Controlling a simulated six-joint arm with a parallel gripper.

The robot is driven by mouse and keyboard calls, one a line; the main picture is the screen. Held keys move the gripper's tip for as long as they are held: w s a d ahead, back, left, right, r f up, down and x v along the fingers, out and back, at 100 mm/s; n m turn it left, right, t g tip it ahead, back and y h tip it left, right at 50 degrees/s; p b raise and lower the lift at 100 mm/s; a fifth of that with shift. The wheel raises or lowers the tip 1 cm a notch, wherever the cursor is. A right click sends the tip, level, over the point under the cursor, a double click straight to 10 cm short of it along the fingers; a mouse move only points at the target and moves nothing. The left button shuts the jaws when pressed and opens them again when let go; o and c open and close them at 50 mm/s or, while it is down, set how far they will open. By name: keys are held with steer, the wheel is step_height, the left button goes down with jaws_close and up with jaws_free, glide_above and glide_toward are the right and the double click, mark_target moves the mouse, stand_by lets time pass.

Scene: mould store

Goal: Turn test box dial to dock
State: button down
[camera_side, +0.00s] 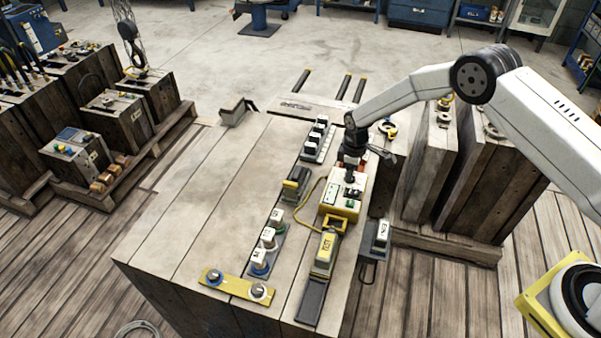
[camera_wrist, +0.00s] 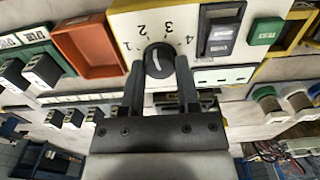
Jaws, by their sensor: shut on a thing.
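The test box (camera_side: 330,209) is a yellow case with a pale panel on the wooden bench in the side view. In the wrist view its pale panel (camera_wrist: 186,18) carries a black dial (camera_wrist: 158,61) with a white pointer line and the numbers 1 to 4 around it. The pointer faces the upper side, roughly between 2 and 3. I see no mark reading dock. My gripper (camera_side: 350,181) is over the box and hides the dial in the side view. In the wrist view my gripper (camera_wrist: 160,68) has its fingers on both sides of the dial, shut on it.
A black rocker switch (camera_wrist: 220,34) and a green button (camera_wrist: 265,31) sit right of the dial. An orange-red tray (camera_wrist: 88,48) lies left. On the bench, a yellow handset (camera_side: 325,250) and white-topped plugs (camera_side: 268,237) stand near. The bench's left side (camera_side: 205,185) is clear.

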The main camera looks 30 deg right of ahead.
steer(key=m, duration=0.5)
steer(key=shift+m, duration=0.3)
steer(key=m, duration=1.6)
steer(key=shift+m, duration=0.3)
steer(key=shift+c, duration=1.6)
jaws_free()
steer(key=shift+r, duration=0.15)
